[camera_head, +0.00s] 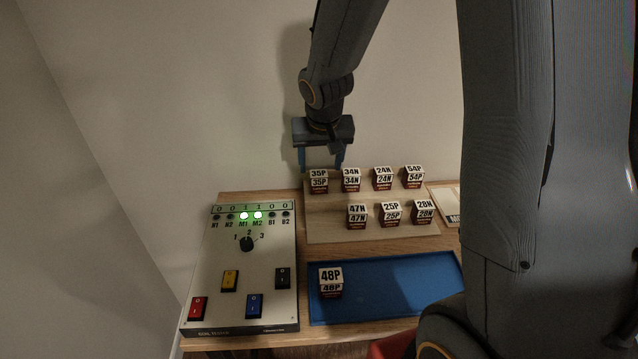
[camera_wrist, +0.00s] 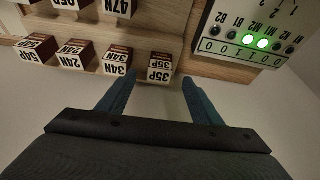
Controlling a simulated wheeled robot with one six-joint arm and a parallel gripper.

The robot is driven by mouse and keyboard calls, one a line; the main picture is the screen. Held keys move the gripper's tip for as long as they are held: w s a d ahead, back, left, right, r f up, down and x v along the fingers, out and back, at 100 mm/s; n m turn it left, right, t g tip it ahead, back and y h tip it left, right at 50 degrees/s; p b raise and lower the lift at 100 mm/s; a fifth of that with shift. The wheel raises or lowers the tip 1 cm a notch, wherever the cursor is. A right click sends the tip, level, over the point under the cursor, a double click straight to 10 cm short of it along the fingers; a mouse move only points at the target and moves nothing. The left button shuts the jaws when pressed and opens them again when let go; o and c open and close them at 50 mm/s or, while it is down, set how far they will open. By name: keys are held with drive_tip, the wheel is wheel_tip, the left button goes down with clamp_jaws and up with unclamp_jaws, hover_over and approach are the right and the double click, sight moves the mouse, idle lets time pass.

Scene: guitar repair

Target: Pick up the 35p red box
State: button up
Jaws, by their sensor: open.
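The 35P box (camera_head: 318,181) is a small box with a white labelled top and a dark red lower part. It stands at the left end of the back row on the wooden board. My gripper (camera_head: 321,166) is open just above and behind it, its blue fingers pointing down. In the wrist view the 35P box (camera_wrist: 159,68) lies ahead of the gap between my open fingers (camera_wrist: 160,88), apart from them as far as I can tell. Nothing is held.
The 34N box (camera_head: 351,180) stands close right of it, with several other labelled boxes on the wooden board (camera_head: 325,228). A 48P box (camera_head: 330,282) stands on the blue tray (camera_head: 400,285). A switch panel (camera_head: 215,255) with two lit green lamps stands at left. The wall is close behind.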

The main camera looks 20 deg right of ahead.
sight(319, 174)
drive_tip(key=shift+w+f, duration=0.6)
drive_tip(key=shift+w, duration=0.25)
drive_tip(key=shift+x, duration=3.4)
drive_tip(key=shift+d, duration=0.1)
drive_tip(key=shift+c, duration=0.2)
drive_tip(key=c, duration=1.2)
drive_tip(key=shift+r, duration=0.1)
